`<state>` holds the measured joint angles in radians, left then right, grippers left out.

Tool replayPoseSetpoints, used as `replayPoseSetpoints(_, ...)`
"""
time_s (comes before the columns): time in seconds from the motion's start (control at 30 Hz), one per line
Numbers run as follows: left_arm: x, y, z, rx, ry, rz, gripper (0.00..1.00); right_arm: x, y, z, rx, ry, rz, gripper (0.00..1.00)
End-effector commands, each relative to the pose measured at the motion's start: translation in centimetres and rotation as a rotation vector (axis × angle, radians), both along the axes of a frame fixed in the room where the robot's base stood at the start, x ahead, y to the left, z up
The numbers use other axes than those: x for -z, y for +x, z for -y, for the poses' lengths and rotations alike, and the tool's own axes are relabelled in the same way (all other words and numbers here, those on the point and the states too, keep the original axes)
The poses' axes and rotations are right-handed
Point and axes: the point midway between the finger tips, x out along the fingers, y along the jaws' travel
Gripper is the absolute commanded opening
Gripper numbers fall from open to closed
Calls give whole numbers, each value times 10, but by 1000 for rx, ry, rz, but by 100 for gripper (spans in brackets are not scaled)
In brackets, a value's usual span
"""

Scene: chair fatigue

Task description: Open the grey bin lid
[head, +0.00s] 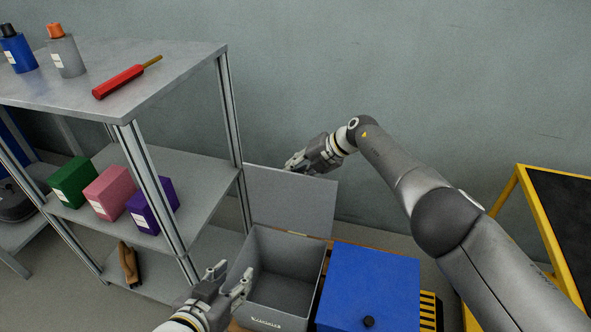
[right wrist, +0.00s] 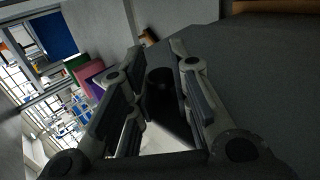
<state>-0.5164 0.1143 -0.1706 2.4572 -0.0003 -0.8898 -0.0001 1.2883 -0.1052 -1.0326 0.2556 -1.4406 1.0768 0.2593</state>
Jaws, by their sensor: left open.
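My right gripper (head: 292,165) is at the lid's upper edge. In the right wrist view, a dark knob (right wrist: 160,82) lies between the fingers of my right gripper (right wrist: 158,58), against a grey surface; whether they press on it is unclear. My left gripper (head: 232,275) is open and empty at the bin's front left.
A blue-lidded bin (head: 370,280) with a black knob stands right of the grey bin. A metal shelf (head: 190,75) on the left carries bottles, a red tool and coloured boxes. A yellow-framed cart (head: 535,215) is at the right. The wall is close behind the lid.

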Motion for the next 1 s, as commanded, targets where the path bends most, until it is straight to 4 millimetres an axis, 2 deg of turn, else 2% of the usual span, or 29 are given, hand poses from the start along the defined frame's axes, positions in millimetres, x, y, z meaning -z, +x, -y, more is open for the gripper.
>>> replayPoseSetpoints(0.03,0,0,0,0,0,0,40,1,0,1,1,-2,-1,25)
replayPoseSetpoints(0.2,0,0,0,0,0,-1,40,1,0,0,1,-1,-1,44)
replayPoseSetpoints(0.57,-1,0,-1,-1,0,1,40,-1,0,1,-1,0,1,44)
replayPoseSetpoints(1.0,0,0,0,-1,1,-1,40,-18,-3,18,-1,2,2,44)
